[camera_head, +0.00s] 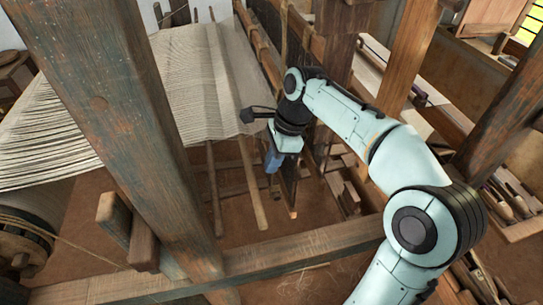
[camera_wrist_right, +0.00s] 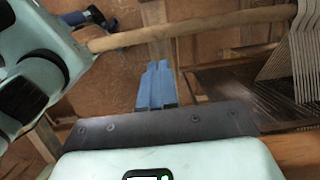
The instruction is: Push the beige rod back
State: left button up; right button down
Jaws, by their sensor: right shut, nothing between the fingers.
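A beige rod (camera_head: 254,190) hangs down from under the pale cloth in the head view, with its lower end free. A beige rod also runs across the upper part of the right wrist view (camera_wrist_right: 220,24). My right gripper (camera_head: 272,161) is just right of the rod in the head view and points down. Its blue fingers (camera_wrist_right: 157,85) are shut and empty. In the wrist view their tips show just below the rod; I cannot tell whether they touch it.
The pale cloth (camera_head: 185,85) is stretched on the loom above the rod. A second, darker rod (camera_head: 213,190) hangs left of it. A thick wooden post (camera_head: 105,100) stands at the left, and a crossbeam (camera_head: 300,247) lies in front. White threads (camera_wrist_right: 303,50) show at the right in the wrist view.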

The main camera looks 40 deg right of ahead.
pick_arm(q)
jog(key=shift+s+f+b, duration=0.35)
jog(key=shift+s+f, duration=0.2)
jog(key=shift+f, duration=0.1)
pick_arm(e)
jog(key=x, duration=0.6)
jog(key=shift+a, duration=0.1)
